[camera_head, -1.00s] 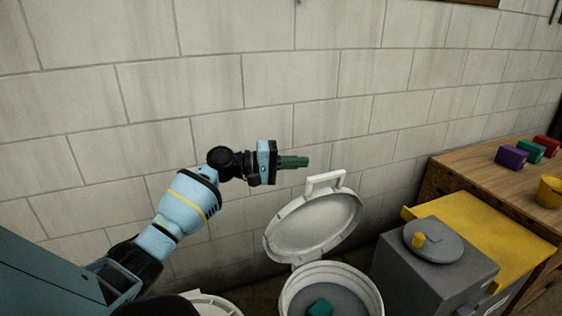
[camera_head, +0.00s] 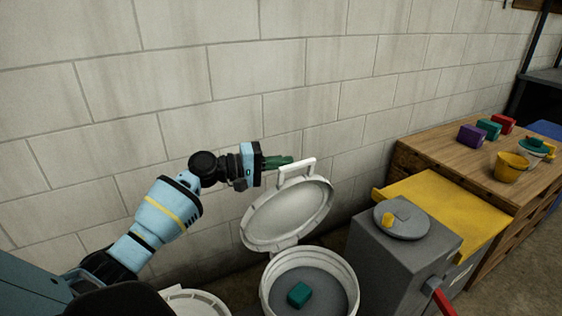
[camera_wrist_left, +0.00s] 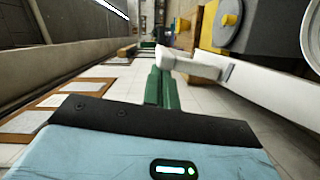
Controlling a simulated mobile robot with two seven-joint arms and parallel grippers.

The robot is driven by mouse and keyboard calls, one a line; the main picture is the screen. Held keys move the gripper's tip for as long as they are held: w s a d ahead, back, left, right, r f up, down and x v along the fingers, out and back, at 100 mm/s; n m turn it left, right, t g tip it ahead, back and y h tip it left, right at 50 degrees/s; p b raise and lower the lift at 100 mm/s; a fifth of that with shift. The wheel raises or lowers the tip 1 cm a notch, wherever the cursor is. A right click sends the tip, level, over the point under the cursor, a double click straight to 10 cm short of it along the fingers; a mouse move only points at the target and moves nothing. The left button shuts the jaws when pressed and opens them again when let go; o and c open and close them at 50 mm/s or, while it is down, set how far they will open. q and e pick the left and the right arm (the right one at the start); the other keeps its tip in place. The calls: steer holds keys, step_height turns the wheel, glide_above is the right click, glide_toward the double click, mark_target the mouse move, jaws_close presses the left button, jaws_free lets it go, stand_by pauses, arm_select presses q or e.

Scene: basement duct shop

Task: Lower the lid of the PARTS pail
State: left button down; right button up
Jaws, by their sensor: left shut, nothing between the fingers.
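The white pail (camera_head: 268,292) stands on the floor at the bottom middle of the head view. Its round white lid (camera_head: 290,216) is raised and leans back toward the wall, with a white handle (camera_head: 297,169) on its upper edge. A teal block (camera_head: 299,294) lies inside the pail. No label shows on the pail. My left gripper (camera_head: 283,161) is shut and empty, its green fingers just beside the handle's upper left. In the left wrist view the fingers (camera_wrist_left: 161,88) are close to the white handle (camera_wrist_left: 195,64); I cannot tell if they touch. My right gripper is out of view.
A grey bin with a round lid (camera_head: 402,222) and a red lever (camera_head: 440,297) stands right of the pail. A wooden bench (camera_head: 440,158) holds coloured blocks and a yellow bucket (camera_head: 510,167). Another white rim (camera_head: 200,302) shows at bottom left. The block wall is close behind.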

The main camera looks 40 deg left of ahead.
arm_select(q)
steer(key=shift+d, duration=0.1)
